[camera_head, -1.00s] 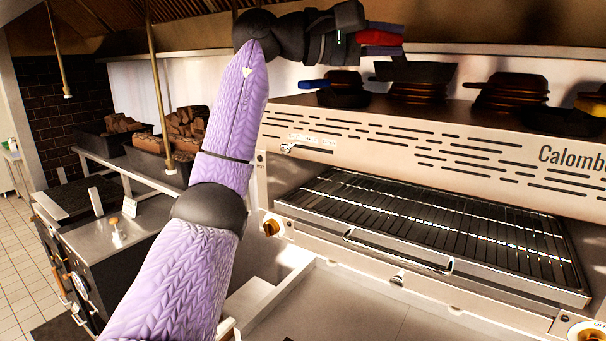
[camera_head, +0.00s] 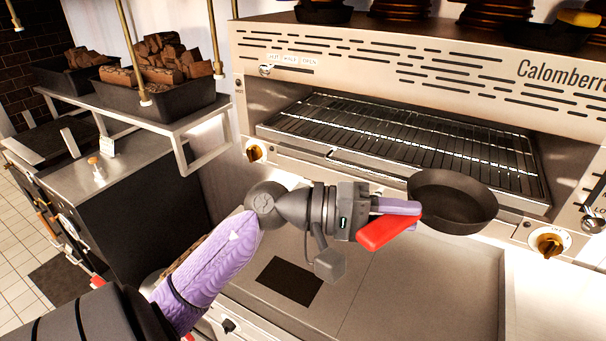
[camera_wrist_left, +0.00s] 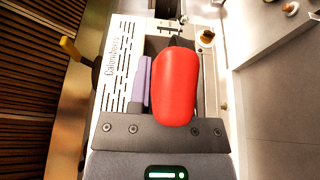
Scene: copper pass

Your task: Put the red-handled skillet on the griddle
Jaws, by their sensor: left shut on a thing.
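The red-handled skillet is a dark round pan (camera_head: 452,203) in the head view, held roughly level in front of the oven's lower edge. My left gripper (camera_head: 395,222) is shut on its red handle (camera_head: 385,232). In the left wrist view the red handle (camera_wrist_left: 174,88) fills the middle between the fingers, one purple finger (camera_wrist_left: 145,82) showing beside it. The griddle (camera_head: 420,285) is the flat grey plate below, bare under the pan. The skillet appears to be above it, apart from the plate. My right gripper is not in view.
The broiler oven with a wire rack (camera_head: 400,140) stands behind the skillet, close to the pan. A black bin of wood (camera_head: 160,95) stands on a shelf at left. A dark rectangle (camera_head: 288,281) lies on the griddle's left part.

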